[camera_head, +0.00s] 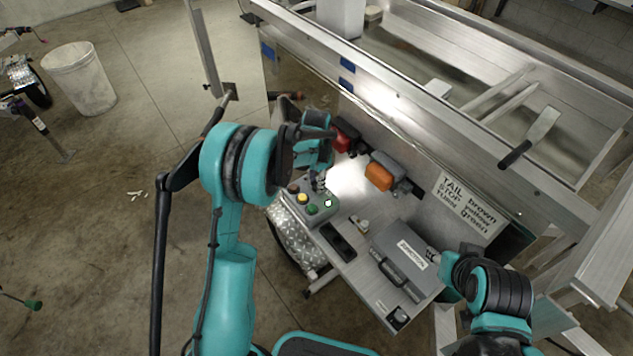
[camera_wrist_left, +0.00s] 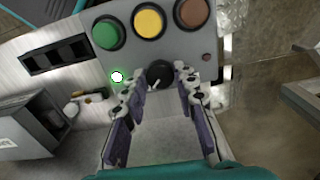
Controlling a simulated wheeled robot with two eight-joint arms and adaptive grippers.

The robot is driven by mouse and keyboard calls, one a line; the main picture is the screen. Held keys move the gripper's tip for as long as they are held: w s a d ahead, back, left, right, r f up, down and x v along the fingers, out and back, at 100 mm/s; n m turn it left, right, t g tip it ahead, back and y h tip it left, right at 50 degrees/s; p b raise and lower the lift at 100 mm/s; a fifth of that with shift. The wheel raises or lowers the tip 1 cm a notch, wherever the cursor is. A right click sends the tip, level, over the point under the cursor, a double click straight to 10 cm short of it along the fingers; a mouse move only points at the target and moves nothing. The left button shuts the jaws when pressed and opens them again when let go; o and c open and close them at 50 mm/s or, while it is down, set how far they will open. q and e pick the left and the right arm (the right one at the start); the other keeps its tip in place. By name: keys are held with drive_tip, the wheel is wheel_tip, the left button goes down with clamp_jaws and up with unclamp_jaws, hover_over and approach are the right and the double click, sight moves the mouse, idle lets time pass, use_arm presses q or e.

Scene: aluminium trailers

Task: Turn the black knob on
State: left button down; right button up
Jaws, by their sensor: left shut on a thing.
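The black knob (camera_wrist_left: 160,73) sits on a grey control box (camera_wrist_left: 136,62) beside a row of green, yellow and brown buttons. My left gripper (camera_wrist_left: 160,80) is closed around the knob, one finger on each side. The knob has a pale pointer mark. In the head view, my left gripper (camera_head: 318,182) comes down on the control box (camera_head: 323,218) and hides the knob. A small green light (camera_head: 327,203) glows on the box; it also shows in the left wrist view (camera_wrist_left: 117,77). My right gripper (camera_head: 438,260) is by the grey case, its fingers too unclear to judge.
A grey case (camera_head: 404,257) and a black slotted strip (camera_head: 338,241) lie on the metal shelf. Red and orange lamps (camera_head: 379,176) are on the trailer panel behind. A white bucket (camera_head: 80,80) stands on the floor at left.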

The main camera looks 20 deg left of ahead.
use_arm(q)
drive_tip(key=c, duration=1.2)
unclamp_jaws()
wheel_tip(320, 180, up, 12)
drive_tip(key=s+r+n+t, duration=0.35)
drive_tip(key=s+r, duration=0.55)
drive_tip(key=s, duration=0.4)
drive_tip(key=s+f+n+t, duration=0.1)
drive_tip(key=s, duration=0.3)
drive_tip(key=s+f+n+t, duration=0.1)
drive_tip(key=s+n, duration=0.1)
drive_tip(key=s, duration=0.2)
drive_tip(key=s+f+n+t, duration=0.1)
drive_tip(key=s, duration=0.4)
drive_tip(key=shift+a+t, duration=0.35)
